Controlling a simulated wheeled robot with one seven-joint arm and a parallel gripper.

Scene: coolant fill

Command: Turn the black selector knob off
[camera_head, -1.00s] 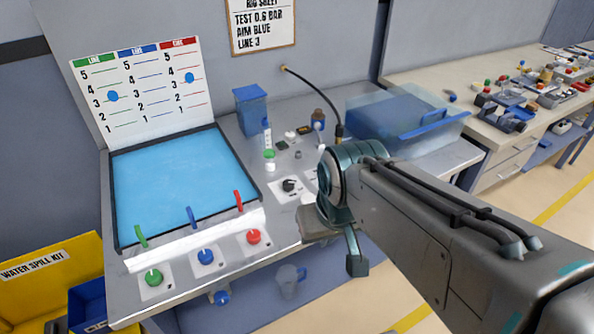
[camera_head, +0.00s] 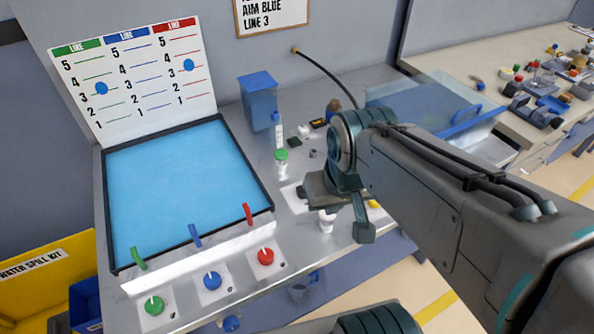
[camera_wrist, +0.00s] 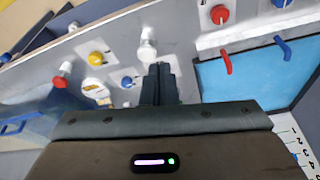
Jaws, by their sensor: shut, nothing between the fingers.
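My gripper (camera_head: 304,193) is over the right part of the metal bench, by a white plate (camera_head: 287,197). Its two dark fingers also show closed together in the wrist view (camera_wrist: 160,75), with nothing between them. The black selector knob cannot be made out now. The gripper covers much of the white plate in the head view, and the knob is not visible in the wrist view. I cannot tell whether the fingers touch the knob, or which way it points.
Green (camera_head: 154,305), blue (camera_head: 212,281) and red (camera_head: 265,257) knobs line the bench front, below the blue basin (camera_head: 185,185). A green-capped vial (camera_head: 281,162) stands behind the gripper. A white fitting (camera_wrist: 147,48) is close beyond the fingertips in the wrist view.

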